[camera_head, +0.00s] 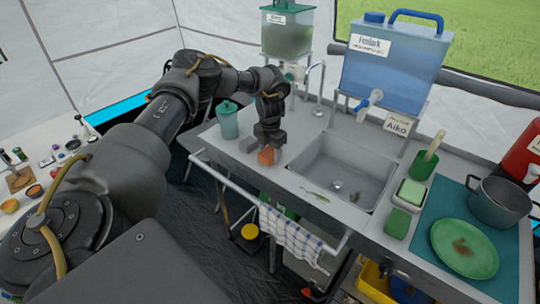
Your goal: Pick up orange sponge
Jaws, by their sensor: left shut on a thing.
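The orange sponge (267,156) is at the left end of the counter, left of the sink. My left gripper (268,148) points down and is shut on the sponge, covering its upper part. I cannot tell whether the sponge touches the counter or is slightly above it. My left arm reaches in from the left over the counter's left end. My right gripper is not in view.
The sink (345,172) is to the right, with a faucet (318,85) behind. A blue water tank (391,62), green sponge (397,223), green plate (464,249) and pot (498,201) are further right. A towel (290,236) hangs in front.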

